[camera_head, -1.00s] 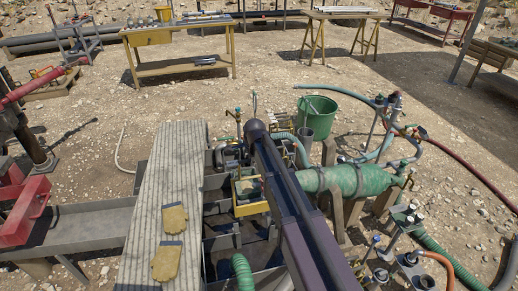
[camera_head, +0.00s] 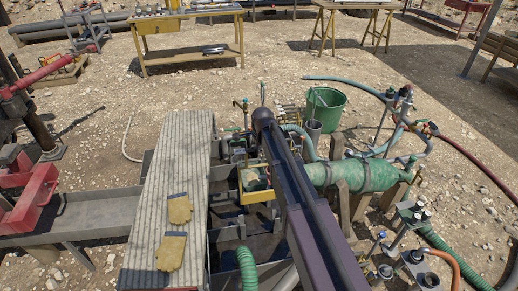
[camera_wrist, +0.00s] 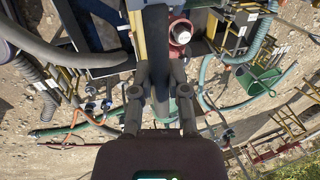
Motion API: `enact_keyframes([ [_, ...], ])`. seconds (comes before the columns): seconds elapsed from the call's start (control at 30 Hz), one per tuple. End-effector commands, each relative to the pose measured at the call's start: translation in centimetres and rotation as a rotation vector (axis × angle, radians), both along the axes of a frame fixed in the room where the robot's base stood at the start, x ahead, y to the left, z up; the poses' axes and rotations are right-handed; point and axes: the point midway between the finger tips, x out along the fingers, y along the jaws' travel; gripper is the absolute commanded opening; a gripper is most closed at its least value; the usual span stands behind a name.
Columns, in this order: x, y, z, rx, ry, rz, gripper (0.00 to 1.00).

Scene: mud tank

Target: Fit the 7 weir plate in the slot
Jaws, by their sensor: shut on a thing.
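In the wrist view my gripper (camera_wrist: 159,78) is shut on a dark grey, narrow-looking piece (camera_wrist: 157,28) that extends up the picture from between the fingers. I take it for the weir plate, but no number can be read on it. The mud tank (camera_head: 222,235) lies below my arm in the head view, with open compartments between grey walls. The slot cannot be made out. My arm hides the gripper and part of the tank in the head view.
A ribbed walkway (camera_head: 172,190) with two yellow gloves (camera_head: 179,209) borders the tank on the left. A green cylinder (camera_head: 365,174), a green bucket (camera_head: 324,109) and hoses crowd the right. A yellow workbench (camera_head: 190,40) stands behind, across open gravel.

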Motion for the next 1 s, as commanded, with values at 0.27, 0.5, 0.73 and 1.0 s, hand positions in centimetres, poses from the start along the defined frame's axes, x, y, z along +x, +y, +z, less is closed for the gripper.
enact_keyframes([
  [0.27,0.0,-0.2,-0.7,0.000,0.000,-0.002,0.00],
  [0.5,0.1,-0.2,-2.5,0.000,0.000,-0.002,0.00],
  [0.73,0.1,-0.2,-4.8,0.000,0.000,-0.003,0.00],
  [1.0,0.1,-0.3,-7.4,0.000,0.000,-0.003,0.00],
])
